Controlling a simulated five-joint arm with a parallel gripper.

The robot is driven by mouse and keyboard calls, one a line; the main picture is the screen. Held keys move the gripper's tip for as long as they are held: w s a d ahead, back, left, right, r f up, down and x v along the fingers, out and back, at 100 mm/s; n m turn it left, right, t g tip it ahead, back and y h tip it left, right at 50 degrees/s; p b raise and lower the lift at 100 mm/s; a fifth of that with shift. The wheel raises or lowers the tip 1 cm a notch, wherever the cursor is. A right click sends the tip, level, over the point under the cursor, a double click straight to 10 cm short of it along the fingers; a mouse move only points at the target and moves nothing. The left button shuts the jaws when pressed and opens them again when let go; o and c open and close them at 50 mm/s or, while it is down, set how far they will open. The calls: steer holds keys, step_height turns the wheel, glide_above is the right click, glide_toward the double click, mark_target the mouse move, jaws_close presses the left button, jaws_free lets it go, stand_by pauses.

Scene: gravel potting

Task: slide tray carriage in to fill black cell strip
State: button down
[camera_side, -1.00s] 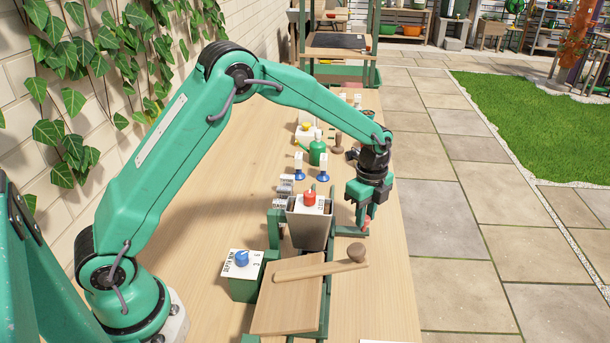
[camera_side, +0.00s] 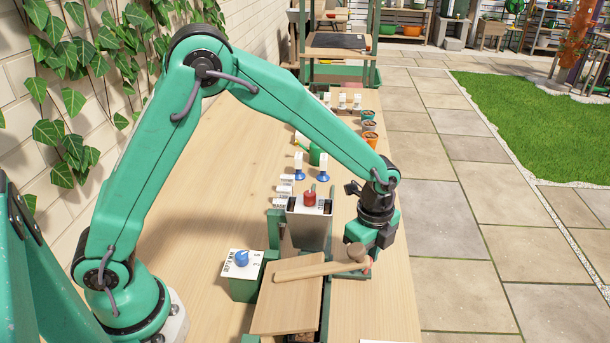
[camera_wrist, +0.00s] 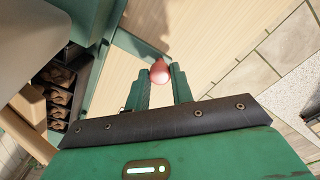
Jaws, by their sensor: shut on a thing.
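My gripper (camera_side: 367,262) is at the right side of the filling station, with its fingers shut on a pinkish-red knob (camera_wrist: 159,72) seen in the wrist view. A green bar of the tray carriage (camera_wrist: 138,46) runs behind the knob toward the station. The black cell strip (camera_wrist: 66,78) shows at the left of the wrist view, with brown contents in several cells. In the side view the strip is mostly hidden. The grey hopper (camera_side: 309,230) with a red knob on top stands left of my gripper.
A sloping wooden board (camera_side: 290,303) with a wooden mallet-like tool (camera_side: 310,270) lies in front of the hopper. A green box with a blue knob (camera_side: 242,263) stands to the left. Several small pots (camera_side: 369,127) stand farther back.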

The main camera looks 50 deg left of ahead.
steer(key=c, duration=1.2)
jaws_free()
steer(key=shift+r, duration=0.1)
step_height(320, 180, up, 7)
steer(key=shift+r, duration=0.35)
steer(key=shift+r, duration=0.1)
